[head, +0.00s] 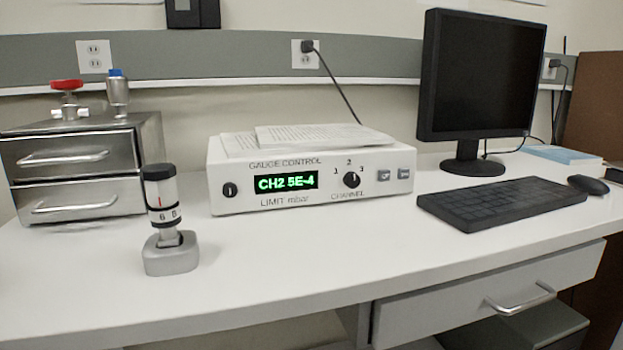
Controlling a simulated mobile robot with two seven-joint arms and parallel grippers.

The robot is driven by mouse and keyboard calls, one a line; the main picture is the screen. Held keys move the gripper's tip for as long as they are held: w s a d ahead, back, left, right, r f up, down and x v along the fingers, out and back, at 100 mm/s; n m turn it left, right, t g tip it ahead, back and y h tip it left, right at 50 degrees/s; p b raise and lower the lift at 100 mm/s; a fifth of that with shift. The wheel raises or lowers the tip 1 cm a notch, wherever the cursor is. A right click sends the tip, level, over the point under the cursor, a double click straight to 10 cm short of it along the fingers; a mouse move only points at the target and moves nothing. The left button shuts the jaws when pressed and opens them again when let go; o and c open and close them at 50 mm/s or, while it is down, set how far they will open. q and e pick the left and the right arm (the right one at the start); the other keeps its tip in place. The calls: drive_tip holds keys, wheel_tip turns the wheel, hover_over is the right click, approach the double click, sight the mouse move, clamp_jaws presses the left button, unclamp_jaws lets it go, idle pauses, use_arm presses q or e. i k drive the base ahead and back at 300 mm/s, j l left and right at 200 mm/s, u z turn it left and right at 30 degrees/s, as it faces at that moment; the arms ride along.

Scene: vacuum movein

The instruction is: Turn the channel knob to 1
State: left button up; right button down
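The gauge control box (235,196) stands at the middle of the white bench, front panel facing me. Its black channel knob (351,180) is on the right part of the panel, with the marks 1, 2 and 3 around its upper side. A small light mark shows near the knob's upper part, but its exact direction is too small to tell. The green display (286,183) reads CH2 5E-4. Neither of my grippers is in view.
Papers (320,137) lie on the box. A grey stand with a dial cylinder (163,205) is at the front left, metal drawers (75,180) behind it. A keyboard (500,202), mouse (588,185) and monitor (482,80) are at right. The bench before the box is clear.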

sight(352, 180)
drive_tip(key=l, duration=0.65)
drive_tip(key=i+l, duration=0.1)
drive_tip(key=l, duration=0.5)
